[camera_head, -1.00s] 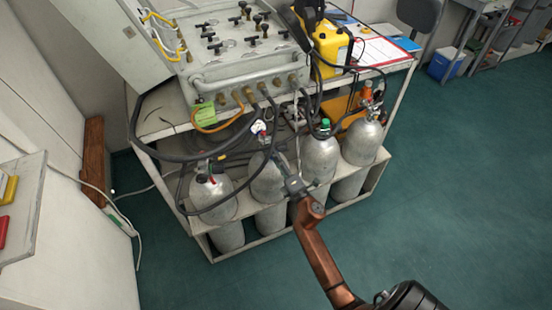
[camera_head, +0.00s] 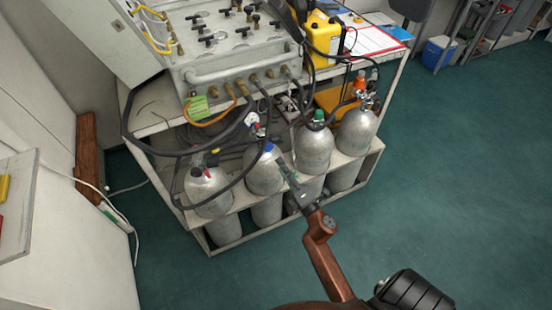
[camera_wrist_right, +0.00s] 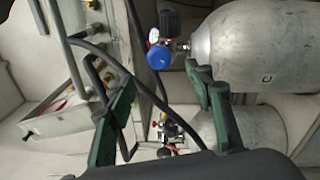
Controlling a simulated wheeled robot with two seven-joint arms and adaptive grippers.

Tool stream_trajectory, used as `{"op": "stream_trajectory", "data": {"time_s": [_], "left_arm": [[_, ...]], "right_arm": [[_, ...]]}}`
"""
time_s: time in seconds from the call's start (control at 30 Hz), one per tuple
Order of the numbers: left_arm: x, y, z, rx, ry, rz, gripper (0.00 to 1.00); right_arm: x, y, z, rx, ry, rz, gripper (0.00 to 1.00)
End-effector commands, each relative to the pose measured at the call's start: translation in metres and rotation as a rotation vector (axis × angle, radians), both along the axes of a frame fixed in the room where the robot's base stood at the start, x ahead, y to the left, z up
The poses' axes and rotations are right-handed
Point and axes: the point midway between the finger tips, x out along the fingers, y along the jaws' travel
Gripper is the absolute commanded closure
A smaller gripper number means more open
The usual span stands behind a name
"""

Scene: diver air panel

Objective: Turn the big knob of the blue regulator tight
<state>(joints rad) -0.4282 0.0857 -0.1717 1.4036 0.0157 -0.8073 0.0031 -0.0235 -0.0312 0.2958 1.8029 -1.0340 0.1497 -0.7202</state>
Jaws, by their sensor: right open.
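The blue regulator's big round knob (camera_wrist_right: 159,57) faces me in the right wrist view, with a gauge and dark body behind it by a silver cylinder's valve. In the head view the blue knob (camera_head: 268,146) is a small spot atop the second cylinder from the left. My right gripper (camera_head: 283,165) reaches toward it from the front right. In the wrist view its green-padded fingers (camera_wrist_right: 160,80) are open and empty. The knob appears between and just beyond the fingertips; I see no contact. My left gripper is not in view.
Several silver cylinders (camera_head: 313,150) stand in a white rack (camera_head: 258,232). Black hoses (camera_head: 150,150) loop around them from the air panel (camera_head: 240,60) above. Another regulator with a red part (camera_wrist_right: 170,130) sits lower in the wrist view. Green floor is free at right.

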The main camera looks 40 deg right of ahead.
Motion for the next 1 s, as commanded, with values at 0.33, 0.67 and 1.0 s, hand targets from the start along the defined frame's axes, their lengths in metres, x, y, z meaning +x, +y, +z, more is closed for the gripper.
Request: {"op": "stream_trajectory", "data": {"time_s": [0.33, 0.67, 1.0], "left_arm": [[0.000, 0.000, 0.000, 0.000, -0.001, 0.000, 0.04], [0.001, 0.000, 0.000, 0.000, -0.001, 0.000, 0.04], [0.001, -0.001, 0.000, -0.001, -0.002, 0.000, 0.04]], "right_arm": [[-0.025, 0.004, -0.002, 0.000, -0.001, 0.000, 0.52], [-0.028, 0.000, -0.020, 0.061, 0.026, -0.014, 0.52], [-0.156, -0.006, -0.308, 0.878, 0.476, -0.378, 0.52]]}}
